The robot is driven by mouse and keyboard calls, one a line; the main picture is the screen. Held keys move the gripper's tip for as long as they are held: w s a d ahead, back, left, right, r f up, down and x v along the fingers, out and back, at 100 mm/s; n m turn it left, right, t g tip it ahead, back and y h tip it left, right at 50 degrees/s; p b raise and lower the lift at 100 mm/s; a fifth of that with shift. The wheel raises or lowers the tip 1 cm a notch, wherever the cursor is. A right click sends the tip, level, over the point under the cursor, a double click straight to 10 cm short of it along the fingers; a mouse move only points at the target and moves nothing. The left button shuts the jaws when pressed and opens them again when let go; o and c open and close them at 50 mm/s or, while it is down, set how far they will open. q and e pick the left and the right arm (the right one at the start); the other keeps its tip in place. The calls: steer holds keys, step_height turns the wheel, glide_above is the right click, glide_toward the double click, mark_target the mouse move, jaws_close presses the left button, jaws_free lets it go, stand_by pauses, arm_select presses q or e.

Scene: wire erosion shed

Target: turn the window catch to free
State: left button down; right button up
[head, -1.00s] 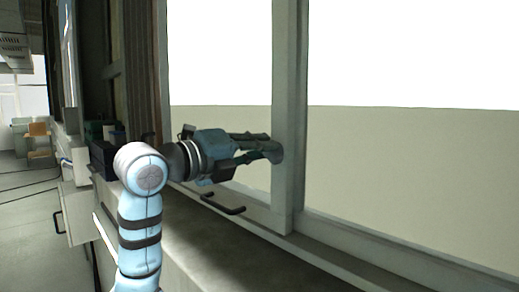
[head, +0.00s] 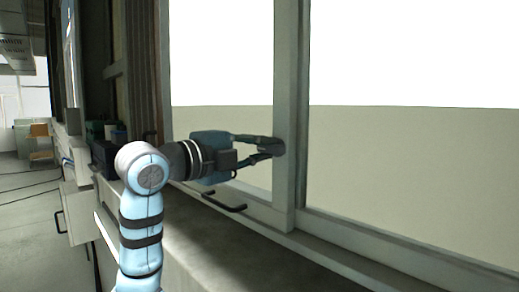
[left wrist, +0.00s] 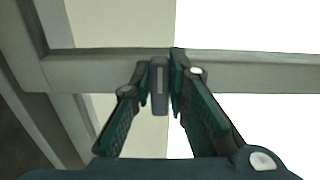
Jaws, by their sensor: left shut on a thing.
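The window catch (left wrist: 159,86) is a small grey lever with a paler strip along it, on the upright window frame bar (head: 291,90). In the left wrist view its long side lies across the bar, and that view is turned sideways. My left gripper (head: 275,147) is shut on the catch, with one finger on each side of it; it also shows in the left wrist view (left wrist: 162,84). In the head view the fingertips hide the catch. My right gripper is not in view.
A black pull handle (head: 226,207) sits on the window's lower rail below my gripper. The sill (head: 240,250) runs along beneath and is bare. Dark and green boxes (head: 104,150) stand behind my left arm. Glass panes flank the bar.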

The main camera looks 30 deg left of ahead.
arm_select(q)
steer(key=c, duration=1.6)
jaws_free()
steer(key=shift+o, duration=0.2)
steer(key=v, duration=1.1)
steer(key=shift+s+a, duration=0.15)
steer(key=shift+s, duration=0.2)
steer(key=shift+a, duration=0.1)
steer(key=shift+s, duration=0.1)
